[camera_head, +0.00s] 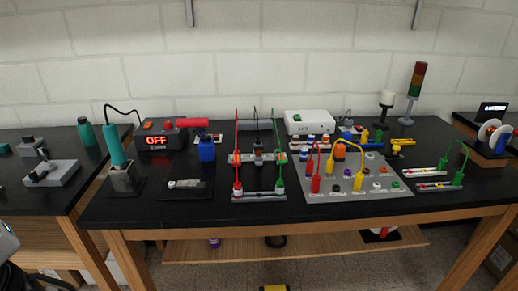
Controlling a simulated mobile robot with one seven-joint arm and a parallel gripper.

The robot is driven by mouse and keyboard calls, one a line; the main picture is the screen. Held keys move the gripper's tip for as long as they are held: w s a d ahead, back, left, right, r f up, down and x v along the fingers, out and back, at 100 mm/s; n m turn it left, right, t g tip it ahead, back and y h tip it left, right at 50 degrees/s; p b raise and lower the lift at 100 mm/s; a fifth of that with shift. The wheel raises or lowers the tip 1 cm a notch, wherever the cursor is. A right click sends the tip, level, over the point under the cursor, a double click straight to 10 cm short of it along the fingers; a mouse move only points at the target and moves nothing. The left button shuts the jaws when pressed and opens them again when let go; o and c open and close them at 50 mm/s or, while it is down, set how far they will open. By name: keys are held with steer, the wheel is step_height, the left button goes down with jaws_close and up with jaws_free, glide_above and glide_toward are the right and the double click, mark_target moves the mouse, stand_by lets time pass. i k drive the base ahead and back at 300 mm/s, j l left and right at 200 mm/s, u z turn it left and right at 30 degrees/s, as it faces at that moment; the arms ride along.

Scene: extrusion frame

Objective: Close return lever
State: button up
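I cannot tell for sure which part is the return lever. A grey block with a dark lever-like part (38,172) lies on the left bench. In the middle of the centre bench stands a frame-like fixture (258,196) with a tall red rod or lead at its left and a green one at its right. A yellow handle-like part (401,144) sits behind the right end of a grey panel. All are too small to read as open or closed. My gripper is not in view; only a piece of my arm shows at the lower left edge.
A teal-handled tool in a stand (122,178), a box reading OFF (160,140), a blue bottle-like item (207,150) and a grey panel with coloured leads (330,194) crowd the bench. A signal tower (415,85) stands at back right. The black front strip (175,214) is clear.

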mark_target(258, 148)
steer(key=i+j+z, duration=0.2)
steer(key=j, duration=0.3)
steer(key=j+z, duration=0.2)
steer(key=j, duration=0.25)
steer(key=i+j, duration=0.1)
steer(key=i, duration=0.3)
steer(key=i+j, duration=0.1)
steer(key=i, duration=0.3)
steer(key=l+z, duration=0.05)
